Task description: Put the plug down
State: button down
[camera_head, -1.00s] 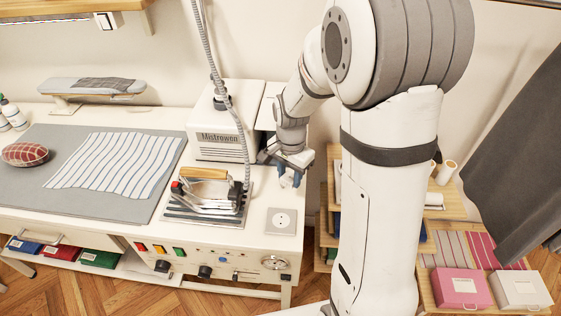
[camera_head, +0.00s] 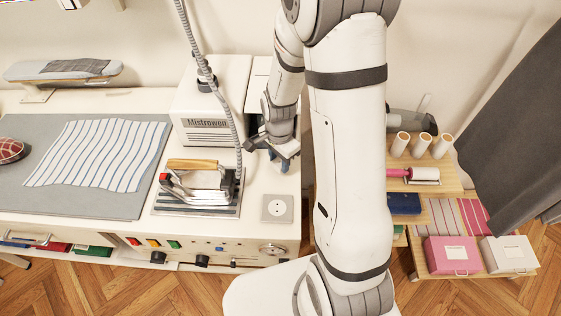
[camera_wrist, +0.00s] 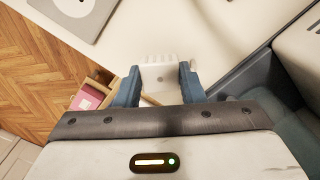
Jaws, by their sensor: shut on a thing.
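My gripper (camera_wrist: 160,84) is shut on the white plug (camera_wrist: 160,76), which sits between its two blue fingers in the wrist view. In the head view, my gripper (camera_head: 279,163) hangs over the right end of the white ironing table (camera_head: 255,183), behind the socket plate. The plug cannot be made out clearly there. The socket plate (camera_head: 277,208) lies at the table's front right corner, and part of it shows at the top left of the wrist view (camera_wrist: 76,8). I cannot tell whether the plug touches the table.
The iron (camera_head: 200,186) rests on its stand left of my gripper. The white Mistrowen box (camera_head: 211,105) stands behind, with a grey hose (camera_head: 215,85) rising past it. Shelves with a pink box (camera_head: 451,256) and white rolls stand right of my arm.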

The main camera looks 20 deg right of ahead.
aim_at(279, 162)
jog(key=shift+f, duration=0.85)
jog(key=shift+f+b, duration=0.65)
jog(key=shift+f, duration=0.05)
jog(key=c, duration=0.9)
grip_release()
jog(key=shift+r, duration=0.1)
jog(key=shift+c, duration=0.2)
jog(key=shift+r, duration=0.1)
